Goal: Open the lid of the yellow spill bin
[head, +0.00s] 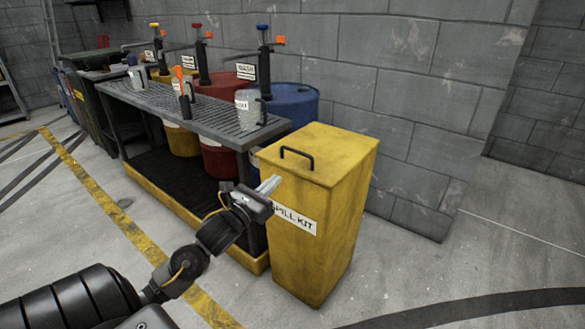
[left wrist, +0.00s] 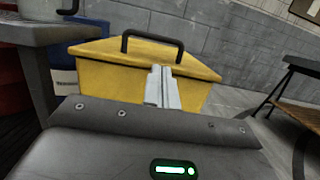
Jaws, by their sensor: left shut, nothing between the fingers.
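The yellow spill bin (head: 312,235) stands upright on the floor, with a white label partly hidden by my gripper; its end reads "ILL KIT". Its yellow lid (head: 325,152) is closed, with a black bar handle (head: 298,156) on top. My left gripper (head: 270,184) is shut and empty in front of the bin's upper front face, below the lid's edge in the picture. In the left wrist view the shut fingers (left wrist: 162,85) point toward the lid (left wrist: 200,68), below the black handle (left wrist: 152,46). I cannot tell whether they touch the bin. My right gripper is not in view.
A grey grated bench (head: 200,112) with containers stands left of the bin, close beside it. Red and blue drums (head: 292,103) with pumps stand behind the bench. A block wall (head: 420,110) is behind. The floor at the right (head: 480,255) is clear.

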